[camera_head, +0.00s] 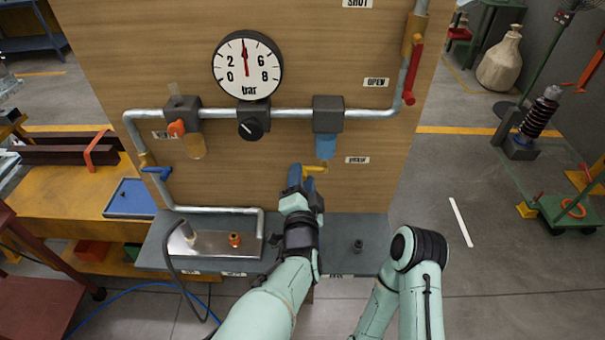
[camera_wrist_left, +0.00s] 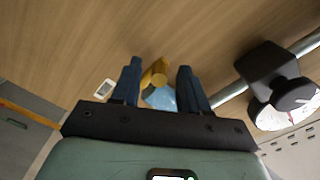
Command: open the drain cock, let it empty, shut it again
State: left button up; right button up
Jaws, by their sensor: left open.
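The yellow drain cock (camera_head: 315,169) sits under the blue bowl (camera_head: 325,147) of the right-hand unit on the wooden panel. My left gripper (camera_head: 300,172) is at the panel, just left of the cock in the head view. In the left wrist view the gripper (camera_wrist_left: 158,78) is open, with the yellow cock (camera_wrist_left: 156,73) showing between its two blue fingers and the bowl (camera_wrist_left: 161,98) behind them. I cannot tell whether a finger touches the cock. My right gripper is out of view; only part of the right arm shows.
A pressure gauge (camera_head: 248,65) and a black knob (camera_head: 251,126) are left of the bowl. A red lever (camera_head: 413,72) is on the right pipe and a blue-handled valve (camera_head: 158,172) on the left one. A grey shelf (camera_head: 345,258) runs below the panel.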

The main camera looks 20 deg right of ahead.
pick_arm(q)
jog(key=shift+w+d, duration=0.2)
jog(key=shift+w, duration=0.4)
grip_shut()
jog(key=shift+r, duration=0.1)
